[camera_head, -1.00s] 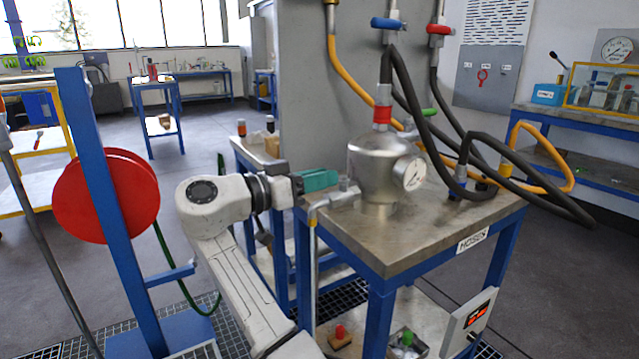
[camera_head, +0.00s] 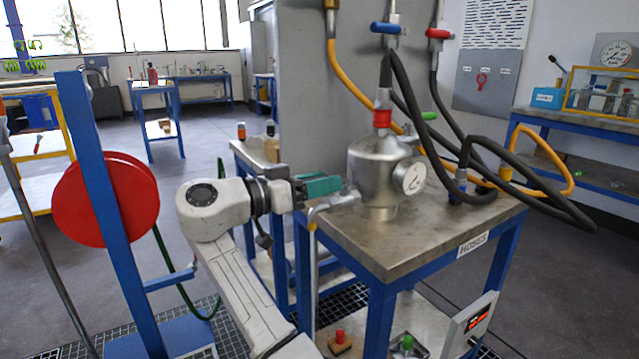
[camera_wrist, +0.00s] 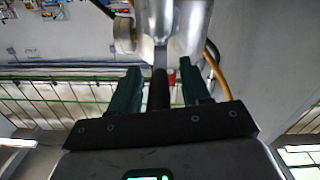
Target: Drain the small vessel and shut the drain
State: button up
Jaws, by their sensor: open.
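The small vessel (camera_head: 372,165) is a silver metal tank with a round white gauge (camera_head: 413,178), standing on the metal-topped bench marked HOSES. A red-collared fitting (camera_head: 382,115) on its top joins a black hose. A silver drain pipe (camera_head: 328,202) leaves its left side and bends down past the bench edge. My gripper (camera_head: 338,184) is at this outlet, left of the vessel. In the wrist view its two teal fingers (camera_wrist: 160,88) are apart, with a dark bar (camera_wrist: 159,88) between them. I cannot tell whether they touch it. The vessel (camera_wrist: 190,22) shows beyond the fingertips.
Black hoses (camera_head: 480,150) and a yellow hose (camera_head: 345,80) hang around the vessel, right and behind. A grey panel (camera_head: 320,85) rises behind the bench. A blue post with a red reel (camera_head: 110,200) stands left of my arm. A lower shelf holds small coloured items.

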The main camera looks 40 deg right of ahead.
jog(key=p+v, duration=0.1)
jog(key=v, duration=0.9)
jog(key=shift+a, duration=0.35)
jog(key=shift+w+p, duration=0.15)
jog(key=shift+p, duration=0.2)
dwell(5.9)
